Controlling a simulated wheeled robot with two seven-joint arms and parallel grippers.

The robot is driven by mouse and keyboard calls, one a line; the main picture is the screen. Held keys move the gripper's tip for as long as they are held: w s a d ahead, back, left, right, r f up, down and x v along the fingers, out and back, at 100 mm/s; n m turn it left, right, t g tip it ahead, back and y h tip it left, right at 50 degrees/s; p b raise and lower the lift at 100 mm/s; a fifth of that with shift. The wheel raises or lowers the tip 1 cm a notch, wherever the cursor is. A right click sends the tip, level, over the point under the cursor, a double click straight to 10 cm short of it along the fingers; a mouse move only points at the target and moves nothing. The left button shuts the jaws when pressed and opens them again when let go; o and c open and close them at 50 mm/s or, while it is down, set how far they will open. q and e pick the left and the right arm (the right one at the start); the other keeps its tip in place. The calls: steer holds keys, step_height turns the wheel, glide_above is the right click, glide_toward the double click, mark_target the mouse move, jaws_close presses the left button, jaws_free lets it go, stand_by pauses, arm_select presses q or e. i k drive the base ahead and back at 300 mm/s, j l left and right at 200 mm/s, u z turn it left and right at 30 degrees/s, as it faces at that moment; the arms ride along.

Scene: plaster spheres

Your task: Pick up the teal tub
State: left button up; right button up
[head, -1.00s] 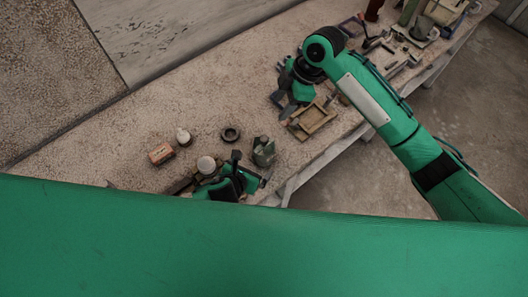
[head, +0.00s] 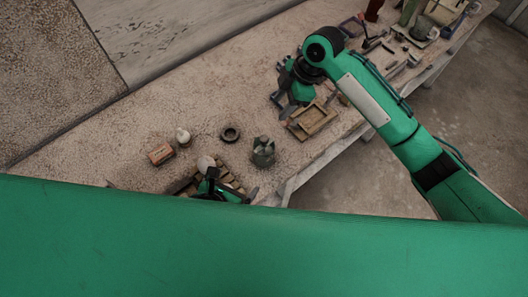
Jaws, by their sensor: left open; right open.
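A small grey-green tub (head: 263,156) stands on the speckled table near its front edge in the head view; its colour is dull, so I cannot be sure it is the teal one. Something pale shows at its top. My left gripper (head: 231,183) is open and empty, to the left of and nearer than this tub, apart from it and over a slatted wooden tray (head: 232,179). My green arm hides much of the near side. My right gripper (head: 282,104) is open, farther along the table beside a shallow wooden box (head: 313,120).
A white round object (head: 205,163) is by the tray. A reddish block (head: 160,154), a small cream bottle (head: 183,137) and a dark ring (head: 230,134) stand behind. Tools and containers crowd the far right end. The table's back left is clear.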

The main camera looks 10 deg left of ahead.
mark_target(263, 160)
steer(key=k, duration=1)
